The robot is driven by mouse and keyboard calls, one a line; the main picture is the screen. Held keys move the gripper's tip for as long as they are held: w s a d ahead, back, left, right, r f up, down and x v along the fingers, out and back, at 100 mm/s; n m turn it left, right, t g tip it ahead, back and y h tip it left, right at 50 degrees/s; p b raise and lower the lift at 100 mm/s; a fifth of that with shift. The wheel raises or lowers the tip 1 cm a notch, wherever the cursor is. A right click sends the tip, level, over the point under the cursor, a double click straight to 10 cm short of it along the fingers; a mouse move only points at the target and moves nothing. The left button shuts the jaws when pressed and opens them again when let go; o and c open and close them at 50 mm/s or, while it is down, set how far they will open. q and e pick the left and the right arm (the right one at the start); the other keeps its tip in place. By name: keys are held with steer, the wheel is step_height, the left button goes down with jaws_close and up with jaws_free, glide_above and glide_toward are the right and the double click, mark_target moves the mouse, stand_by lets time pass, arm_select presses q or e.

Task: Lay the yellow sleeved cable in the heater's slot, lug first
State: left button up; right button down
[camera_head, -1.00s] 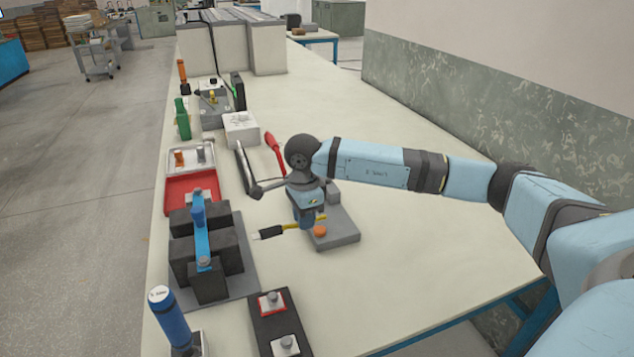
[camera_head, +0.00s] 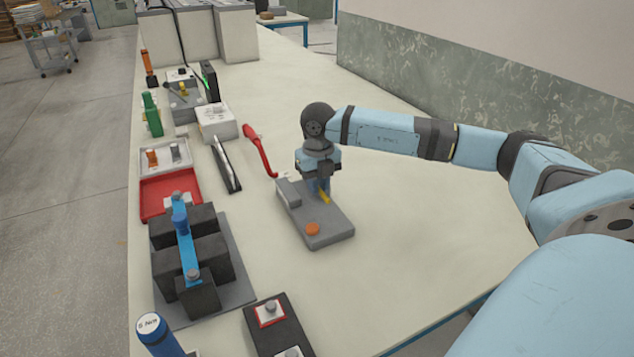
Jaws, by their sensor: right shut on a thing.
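My right gripper (camera_head: 322,192) points down over a grey base (camera_head: 328,238) with a raised grey block (camera_head: 288,191) and an orange part (camera_head: 313,229). It is shut on the yellow cable (camera_head: 325,197). Only a short yellow piece shows below the fingers, just behind the orange part. The cable's lug and the rest of its length are hidden. I cannot tell whether the cable touches the base. I cannot tell for sure which fixture is the heater. My left gripper is not in view.
The table's right side (camera_head: 420,230) is clear.

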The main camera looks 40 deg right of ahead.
mark_target(318, 213)
steer(key=shift+f+b, duration=1.85)
steer(key=shift+f, duration=1.55)
steer(key=c, duration=1)
jaws_free()
step_height(318, 213, up, 14)
steer(key=shift+f+p, duration=0.1)
steer(key=shift+p, duration=0.85)
